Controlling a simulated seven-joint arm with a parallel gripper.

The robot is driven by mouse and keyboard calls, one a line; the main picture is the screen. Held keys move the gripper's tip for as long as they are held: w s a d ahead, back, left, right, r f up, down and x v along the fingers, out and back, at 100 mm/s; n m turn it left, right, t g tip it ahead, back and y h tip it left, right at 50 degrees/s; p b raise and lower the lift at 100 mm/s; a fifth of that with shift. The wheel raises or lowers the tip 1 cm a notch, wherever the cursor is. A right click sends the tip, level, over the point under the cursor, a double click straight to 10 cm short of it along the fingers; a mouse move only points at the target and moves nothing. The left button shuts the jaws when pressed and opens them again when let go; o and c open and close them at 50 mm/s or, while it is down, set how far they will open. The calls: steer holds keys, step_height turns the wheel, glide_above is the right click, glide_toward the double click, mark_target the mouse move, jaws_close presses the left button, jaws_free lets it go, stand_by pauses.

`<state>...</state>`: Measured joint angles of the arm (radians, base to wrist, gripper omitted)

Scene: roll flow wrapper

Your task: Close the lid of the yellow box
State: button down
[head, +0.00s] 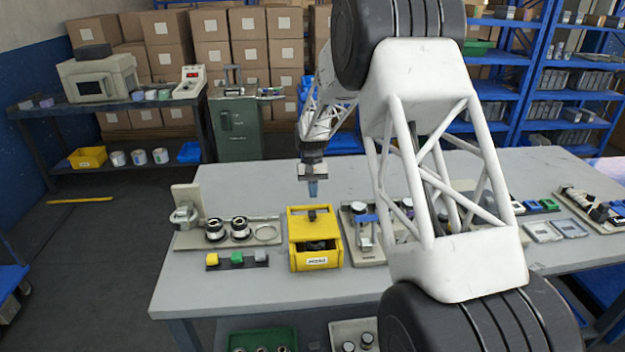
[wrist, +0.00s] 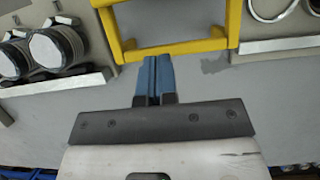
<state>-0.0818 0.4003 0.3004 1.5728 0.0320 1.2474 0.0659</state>
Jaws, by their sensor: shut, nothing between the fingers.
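The yellow box (head: 316,262) stands on the grey table with a white label on its front. Its lid (head: 297,225) appears raised at the back, with a dark piece near its top, and the dark inside of the box shows in front. My gripper (head: 313,194) points down just above and behind the lid, its blue fingers together and empty. In the wrist view, a yellow edge with two side bars (wrist: 178,47) lies just beyond my closed fingertips (wrist: 154,60). I cannot tell whether they touch it.
A holder with metal cylinders (head: 240,227) stands left of the box, and a row of coloured blocks (head: 237,258) lies in front of it. A tray with blue-topped parts (head: 364,232) is close on the right. Bare table (head: 240,290) lies in front.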

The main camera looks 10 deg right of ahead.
mark_target(317, 221)
steer(key=shift+s+f, duration=0.3)
steer(key=shift+s, duration=0.5)
steer(key=shift+s+f, duration=0.35)
steer(key=shift+s, duration=0.45)
steer(key=shift+s+f, duration=0.3)
steer(key=shift+s, duration=0.5)
steer(key=shift+s, duration=0.1)
steer(key=shift+s, duration=2.5)
